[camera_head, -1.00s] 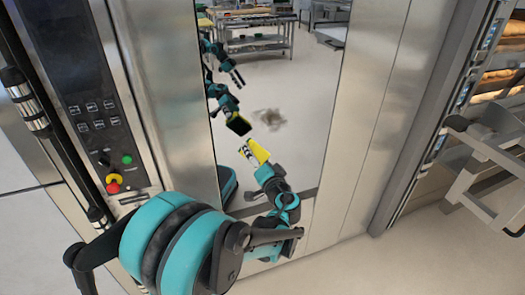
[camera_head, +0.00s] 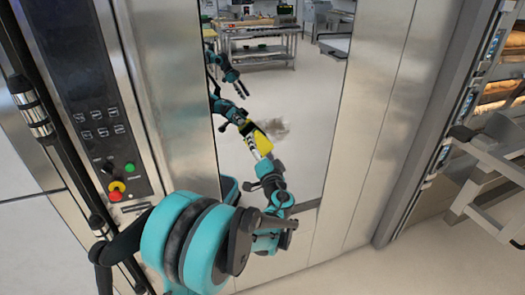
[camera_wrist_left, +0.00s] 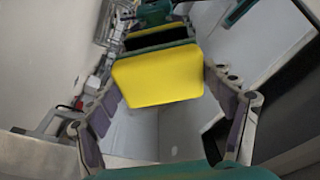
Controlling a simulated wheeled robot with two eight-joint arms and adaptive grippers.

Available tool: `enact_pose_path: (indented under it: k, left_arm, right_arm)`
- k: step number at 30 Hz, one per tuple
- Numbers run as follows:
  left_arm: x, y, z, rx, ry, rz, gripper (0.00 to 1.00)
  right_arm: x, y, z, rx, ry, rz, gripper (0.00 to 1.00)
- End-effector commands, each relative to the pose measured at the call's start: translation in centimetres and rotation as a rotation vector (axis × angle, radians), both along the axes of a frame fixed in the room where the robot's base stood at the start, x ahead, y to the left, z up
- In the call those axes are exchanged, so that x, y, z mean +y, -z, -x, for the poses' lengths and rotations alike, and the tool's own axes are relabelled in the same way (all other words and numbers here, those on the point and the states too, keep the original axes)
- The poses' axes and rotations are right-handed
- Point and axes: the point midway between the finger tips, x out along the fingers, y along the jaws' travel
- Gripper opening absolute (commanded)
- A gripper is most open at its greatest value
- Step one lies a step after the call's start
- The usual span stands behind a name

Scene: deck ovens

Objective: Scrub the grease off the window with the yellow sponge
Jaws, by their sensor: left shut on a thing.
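The tall window (camera_head: 300,165) is a mirror-like glass panel in the steel oven door. A brownish grease smudge (camera_head: 280,129) lies on it, right of the sponge. My left gripper (camera_head: 263,151) is shut on the yellow sponge (camera_head: 256,139) and holds it up near the glass, just left of the smudge. The sponge's top meets its own dark reflection; I cannot tell whether it touches. In the left wrist view, the sponge (camera_wrist_left: 158,76) sits between the fingers, its broad yellow side showing. The smudge is not clear there. My right gripper shows only as a reflection.
A control panel (camera_head: 98,125) with green and red-yellow buttons is left of the window. A metal rack (camera_head: 485,165) with bread trays stands at the right. The table and arms seen in the glass are reflections. The steel door frame right of the window is clear.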

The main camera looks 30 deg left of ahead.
Motion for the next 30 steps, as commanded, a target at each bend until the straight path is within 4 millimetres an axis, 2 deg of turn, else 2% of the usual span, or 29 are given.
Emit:
enact_pose_path:
  k: [30]
  left_arm:
    - [0.64,0.03,-0.54,0.0,0.0,0.0,0.58]
  right_arm:
    - [0.0,0.07,0.0,0.0,0.0,0.0,0.4]
